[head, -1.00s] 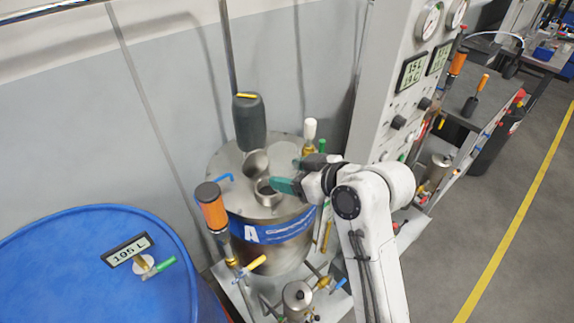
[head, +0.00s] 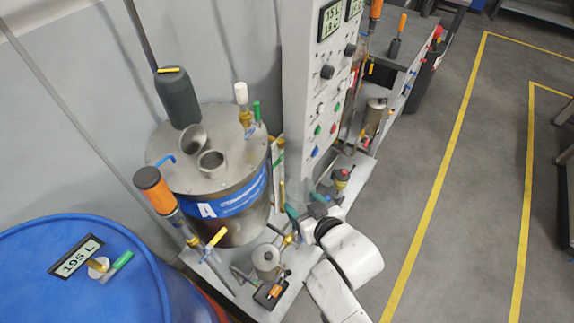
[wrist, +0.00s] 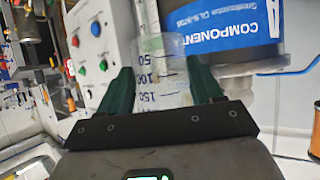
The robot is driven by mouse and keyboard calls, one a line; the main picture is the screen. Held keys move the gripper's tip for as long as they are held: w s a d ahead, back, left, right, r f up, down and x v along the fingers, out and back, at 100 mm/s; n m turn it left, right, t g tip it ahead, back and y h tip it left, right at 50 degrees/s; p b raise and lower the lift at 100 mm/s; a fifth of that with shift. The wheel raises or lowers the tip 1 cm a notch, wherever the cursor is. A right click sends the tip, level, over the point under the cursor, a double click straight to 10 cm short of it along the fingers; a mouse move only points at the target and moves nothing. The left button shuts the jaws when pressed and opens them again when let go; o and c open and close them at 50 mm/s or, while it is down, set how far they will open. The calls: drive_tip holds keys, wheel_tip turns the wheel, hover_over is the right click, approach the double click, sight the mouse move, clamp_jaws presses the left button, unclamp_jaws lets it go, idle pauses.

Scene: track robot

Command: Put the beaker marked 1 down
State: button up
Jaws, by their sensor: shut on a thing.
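My gripper (head: 303,213) is low at the right of tank A, near the foot of the grey control panel. In the wrist view its two green fingers (wrist: 160,88) are shut on a clear beaker (wrist: 158,72) with the marks 50, 100 and 150. The beaker looks empty, and its number 1 does not show. In the head view the arm hides the beaker or it is too clear to make out. Whether it touches anything below cannot be told.
The control panel (head: 318,75) is behind. A pale base shelf (head: 283,300) carries a small steel pot (head: 266,260) and valves. A blue drum (head: 35,265) is at left.

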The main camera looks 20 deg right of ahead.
drive_tip(key=shift+s+d+f+m+h, duration=0.25)
drive_tip(key=shift+s+d+f, duration=0.1)
drive_tip(key=shift+f, duration=0.2)
drive_tip(key=shift+s+d+f+m+h, duration=0.25)
drive_tip(key=shift+s+d+f, duration=0.1)
drive_tip(key=shift+f, duration=0.15)
